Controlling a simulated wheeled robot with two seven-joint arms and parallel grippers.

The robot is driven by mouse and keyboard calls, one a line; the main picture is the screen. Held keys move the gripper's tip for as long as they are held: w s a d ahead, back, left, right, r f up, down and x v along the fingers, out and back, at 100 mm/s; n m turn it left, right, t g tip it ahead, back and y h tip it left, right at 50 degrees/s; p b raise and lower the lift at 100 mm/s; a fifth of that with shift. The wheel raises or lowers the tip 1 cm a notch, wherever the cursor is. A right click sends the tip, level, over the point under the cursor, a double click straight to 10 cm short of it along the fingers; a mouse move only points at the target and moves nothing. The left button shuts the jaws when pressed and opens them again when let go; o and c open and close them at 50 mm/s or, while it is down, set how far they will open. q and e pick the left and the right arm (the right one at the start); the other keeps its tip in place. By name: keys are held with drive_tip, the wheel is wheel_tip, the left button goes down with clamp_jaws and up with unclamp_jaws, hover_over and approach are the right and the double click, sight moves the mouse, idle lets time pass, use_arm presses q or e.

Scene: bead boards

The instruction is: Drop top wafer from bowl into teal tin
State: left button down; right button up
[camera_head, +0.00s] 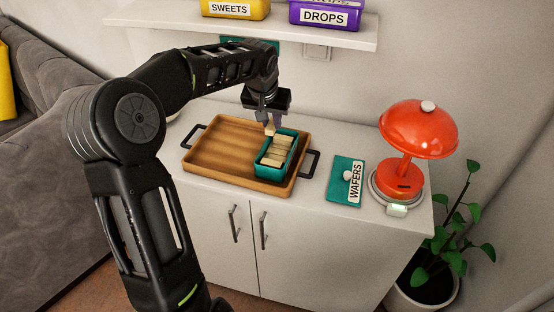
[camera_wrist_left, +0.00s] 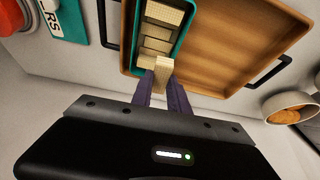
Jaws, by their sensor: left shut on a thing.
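My left gripper (camera_head: 270,124) is shut on a pale wafer (camera_head: 269,131), at the far end of the teal tin (camera_head: 262,171). In the left wrist view the held wafer (camera_wrist_left: 162,72) sits between the fingertips, at the tin's (camera_wrist_left: 129,42) end. I cannot tell whether it touches the tin. Several wafers (camera_head: 278,152) lie in the tin. The bowl (camera_wrist_left: 290,106) stands beyond the tray at the right of the left wrist view, with tan contents. My arm mostly hides it in the head view. My right gripper is not in view.
The tin stands on a wooden tray (camera_head: 215,157) with black handles. A teal lid (camera_head: 340,190) labelled WAFERS and a red lamp (camera_head: 417,130) are to the right on the white cabinet (camera_head: 312,232). A shelf (camera_head: 240,28) with labelled tins is above.

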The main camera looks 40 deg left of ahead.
use_arm(q)
drive_tip(key=shift+f, duration=0.45)
drive_tip(key=c, duration=1.2)
unclamp_jaws()
drive_tip(key=shift+r, duration=0.1)
drive_tip(key=b+v, duration=0.1)
drive_tip(key=v, duration=0.6)
drive_tip(key=shift+s+d+r, duration=0.1)
drive_tip(key=shift+s+r, duration=0.05)
drive_tip(key=shift+r, duration=0.15)
